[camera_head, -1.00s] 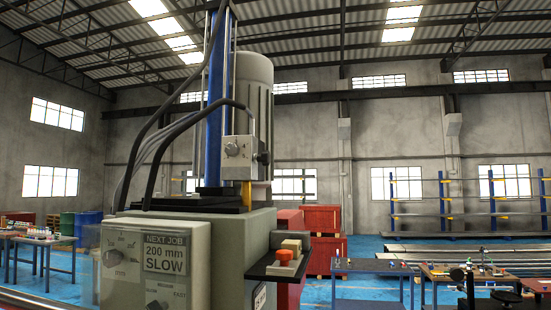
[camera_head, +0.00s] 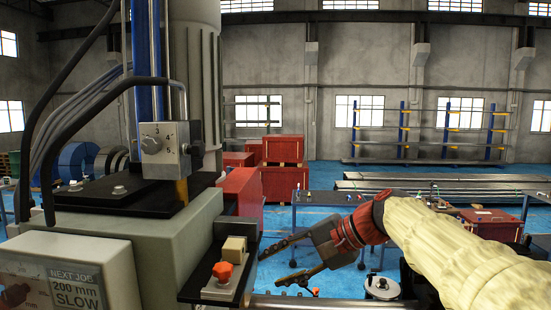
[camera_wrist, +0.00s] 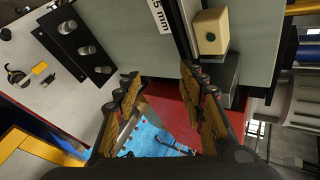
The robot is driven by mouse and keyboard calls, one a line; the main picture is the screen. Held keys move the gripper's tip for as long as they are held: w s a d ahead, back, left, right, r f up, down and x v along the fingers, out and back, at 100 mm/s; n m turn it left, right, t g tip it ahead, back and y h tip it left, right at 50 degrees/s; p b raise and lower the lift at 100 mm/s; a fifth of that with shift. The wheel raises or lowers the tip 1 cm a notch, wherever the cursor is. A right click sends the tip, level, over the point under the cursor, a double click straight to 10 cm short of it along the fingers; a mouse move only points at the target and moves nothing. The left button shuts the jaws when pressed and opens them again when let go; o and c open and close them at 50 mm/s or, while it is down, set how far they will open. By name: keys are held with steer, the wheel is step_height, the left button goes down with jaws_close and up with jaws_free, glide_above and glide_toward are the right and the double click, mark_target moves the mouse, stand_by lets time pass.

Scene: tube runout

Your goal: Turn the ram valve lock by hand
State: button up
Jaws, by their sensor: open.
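The grey valve block (camera_head: 167,149) with a numbered dial and knob stands on top of the machine, beside the blue ram column (camera_head: 148,60). A dark knob (camera_head: 197,148) sticks out of its right side; I cannot tell which part is the lock. Lower down, an orange lobed knob (camera_head: 222,271) and a beige block (camera_head: 234,249) sit on a black bracket. The beige block also shows in the wrist view (camera_wrist: 211,32). My gripper (camera_head: 272,269) is open and empty, just right of that bracket, pointing left. Its spread fingers show in the wrist view (camera_wrist: 160,82).
The machine's control panel (camera_head: 62,285) reads "NEXT JOB 200 mm SLOW". Black hoses (camera_head: 85,120) loop at the left of the valve block. Red crates (camera_head: 283,167), a work table (camera_head: 320,220) and pipe racks stand behind. The air above my gripper is clear.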

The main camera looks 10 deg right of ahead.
steer(key=a+r+y, duration=0.4)
steer(key=r, duration=0.8)
steer(key=y+p, duration=0.1)
steer(key=y, duration=0.3)
glide_toward(202, 150)
steer(key=a, duration=0.1)
steer(key=shift+m, duration=0.3)
steer(key=shift+x, duration=3.55)
steer(key=shift+w, duration=0.15)
steer(key=c, duration=0.3)
steer(key=c, duration=0.6)
